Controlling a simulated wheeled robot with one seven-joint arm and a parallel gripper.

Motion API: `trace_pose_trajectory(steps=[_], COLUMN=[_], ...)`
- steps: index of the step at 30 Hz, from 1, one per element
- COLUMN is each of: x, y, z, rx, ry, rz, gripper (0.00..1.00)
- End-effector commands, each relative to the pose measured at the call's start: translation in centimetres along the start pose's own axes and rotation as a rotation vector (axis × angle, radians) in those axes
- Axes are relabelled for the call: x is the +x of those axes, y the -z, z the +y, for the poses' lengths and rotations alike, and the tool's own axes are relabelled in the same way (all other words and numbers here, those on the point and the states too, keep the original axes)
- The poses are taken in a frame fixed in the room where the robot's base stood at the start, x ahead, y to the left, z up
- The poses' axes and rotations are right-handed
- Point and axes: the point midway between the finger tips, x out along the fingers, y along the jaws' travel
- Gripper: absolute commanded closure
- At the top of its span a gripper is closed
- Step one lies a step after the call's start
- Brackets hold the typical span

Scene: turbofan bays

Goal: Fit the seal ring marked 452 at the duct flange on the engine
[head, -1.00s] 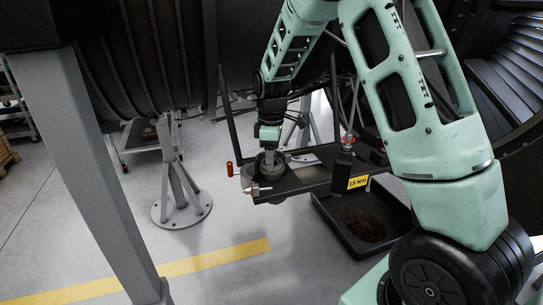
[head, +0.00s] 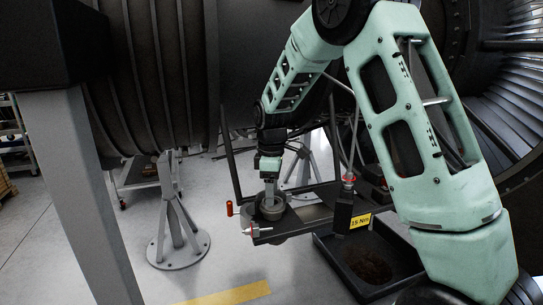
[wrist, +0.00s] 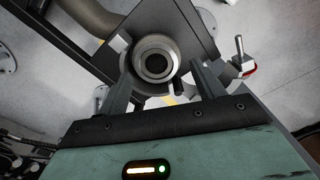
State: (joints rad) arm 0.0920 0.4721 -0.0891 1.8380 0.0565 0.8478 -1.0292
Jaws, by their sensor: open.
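My gripper (head: 270,193) points down over a grey, round, hollow part at the left end of a dark support plate (head: 312,214) in the head view. In the wrist view my gripper (wrist: 163,78) is open, with one finger on each side of this round part (wrist: 156,62). I cannot tell whether the fingers touch it. Its top shows a pale rim around a dark bore. No marking 452 is readable, so I cannot tell whether it is the seal ring. The engine (head: 165,75) fills the background as a dark ribbed casing. I cannot make out the duct flange.
A black tool with a red collar and yellow label (head: 360,221) stands right of the plate. A black tray (head: 345,272) lies below it. A red handle (head: 229,208) and a metal fitting (head: 257,230) sit at the plate's left end. A grey stand (head: 178,245) occupies the floor.

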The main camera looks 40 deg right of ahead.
Motion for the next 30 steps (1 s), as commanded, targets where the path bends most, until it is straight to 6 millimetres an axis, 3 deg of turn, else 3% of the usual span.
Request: trace_pose_trajectory(steps=[1,3,16,22,30], x=[-1.9,-3.5,-12.6,-14.6,-14.9], y=[0.1,0.1,0.1,0.0,0.0], z=[0.9,0.8,0.1,-0.1,-0.1], rx=[0.005,0.004,0.000,-0.001,-0.001], ry=[-0.033,-0.030,-0.014,-0.009,-0.007], rz=[0.017,0.016,0.008,0.005,0.004], gripper=[0.21,0.21,0.21,0.21,0.21])
